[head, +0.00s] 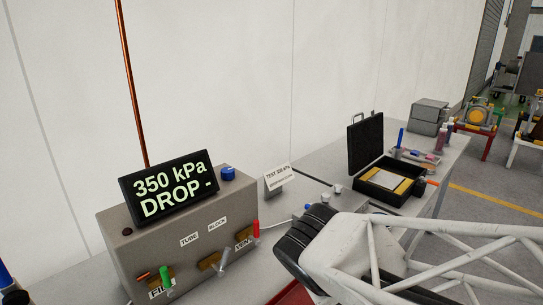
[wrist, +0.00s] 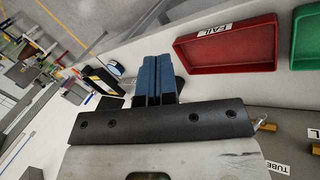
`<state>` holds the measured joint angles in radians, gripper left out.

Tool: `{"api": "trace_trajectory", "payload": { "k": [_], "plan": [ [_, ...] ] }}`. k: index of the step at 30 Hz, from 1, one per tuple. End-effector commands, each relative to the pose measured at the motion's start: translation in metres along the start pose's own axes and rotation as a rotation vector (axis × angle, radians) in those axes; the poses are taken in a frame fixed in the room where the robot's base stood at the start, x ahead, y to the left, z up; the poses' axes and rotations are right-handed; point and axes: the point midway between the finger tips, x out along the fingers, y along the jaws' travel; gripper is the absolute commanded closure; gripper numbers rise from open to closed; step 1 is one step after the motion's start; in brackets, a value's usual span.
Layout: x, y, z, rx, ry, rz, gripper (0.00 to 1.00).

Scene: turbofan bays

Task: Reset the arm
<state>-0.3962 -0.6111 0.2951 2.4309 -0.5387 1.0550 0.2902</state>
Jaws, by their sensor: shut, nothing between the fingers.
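My gripper (wrist: 158,80) shows in the wrist view, with its two blue fingers together and nothing between them. The fingers are over the pale bench, just left of a red tray (wrist: 228,48) labelled FAIL, and appear apart from it. In the head view, a scuffed pale arm part with a black ribbed end fills the lower right; my fingertips cannot be made out there. A grey test box (head: 190,232) stands on the bench at the left of the head view. Its display (head: 170,188) reads "350 kPa DROP -". Green and red handles show at its front.
A black open case (head: 388,183) stands farther along the bench, with bottles and a small tray beyond it. A small sign (head: 279,177) stands behind the box. A green tray (wrist: 305,40) lies right of the red one in the wrist view. A wall runs behind the bench.

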Motion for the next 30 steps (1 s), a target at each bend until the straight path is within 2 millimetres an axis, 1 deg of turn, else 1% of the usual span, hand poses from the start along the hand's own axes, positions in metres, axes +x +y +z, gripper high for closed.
{"api": "trace_trajectory", "payload": {
  "k": [1,9,18,24,30],
  "plan": [
    [0.000,0.005,0.004,0.027,-0.004,-0.023,1.00],
    [-0.004,0.021,0.019,0.153,-0.006,-0.152,1.00],
    [-0.011,0.037,0.031,0.297,0.025,-0.281,1.00],
    [-0.017,0.048,0.037,0.386,0.060,-0.348,1.00],
    [-0.021,0.053,0.040,0.435,0.083,-0.385,1.00]
  ]
}}
